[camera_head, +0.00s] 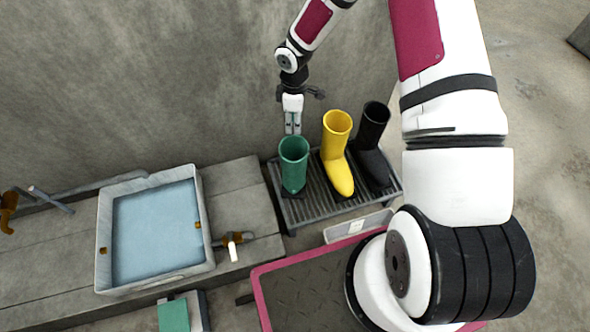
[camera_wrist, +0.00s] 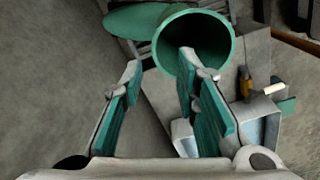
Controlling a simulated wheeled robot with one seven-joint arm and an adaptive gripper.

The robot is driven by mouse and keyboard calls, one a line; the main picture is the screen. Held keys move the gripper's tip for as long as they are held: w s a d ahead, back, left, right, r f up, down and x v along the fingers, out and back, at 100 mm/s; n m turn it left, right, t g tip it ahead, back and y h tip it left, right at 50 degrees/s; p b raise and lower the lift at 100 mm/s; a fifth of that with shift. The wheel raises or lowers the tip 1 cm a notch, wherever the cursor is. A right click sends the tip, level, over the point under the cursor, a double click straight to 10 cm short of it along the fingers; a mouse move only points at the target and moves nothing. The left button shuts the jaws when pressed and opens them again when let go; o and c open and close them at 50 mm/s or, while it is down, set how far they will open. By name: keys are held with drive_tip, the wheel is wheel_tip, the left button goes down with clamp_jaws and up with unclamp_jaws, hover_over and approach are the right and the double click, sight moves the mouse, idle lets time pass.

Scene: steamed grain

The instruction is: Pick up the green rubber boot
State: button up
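The green rubber boot (camera_head: 294,168) stands upright on a slatted rack, at the left of a row of boots. In the wrist view its round opening (camera_wrist: 207,38) faces me, with its green foot (camera_wrist: 135,20) to the left. My gripper (camera_head: 293,129) is just above and behind the boot's top in the head view. In the wrist view my gripper (camera_wrist: 159,64) is open and empty. Its right fingertip overlaps the opening, and its left fingertip is left of the rim. I cannot tell whether the right fingertip is inside the boot.
A yellow boot (camera_head: 336,158) and a black boot (camera_head: 371,145) stand to the right on the rack (camera_head: 301,213). A grey wall (camera_head: 150,80) rises behind. A water-filled basin (camera_head: 104,240) sits on the left. A small light tray (camera_head: 336,233) lies in front of the rack.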

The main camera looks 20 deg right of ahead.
sight(295, 143)
drive_tip(key=shift+w+d+f+b, duration=0.15)
drive_tip(key=shift+f+b, duration=0.9)
drive_tip(key=shift+f, duration=2.05)
drive_tip(key=shift+w+d+f+b, duration=0.1)
drive_tip(key=shift+f+b, duration=0.9)
drive_tip(key=shift+f, duration=2.05)
clamp_jaws()
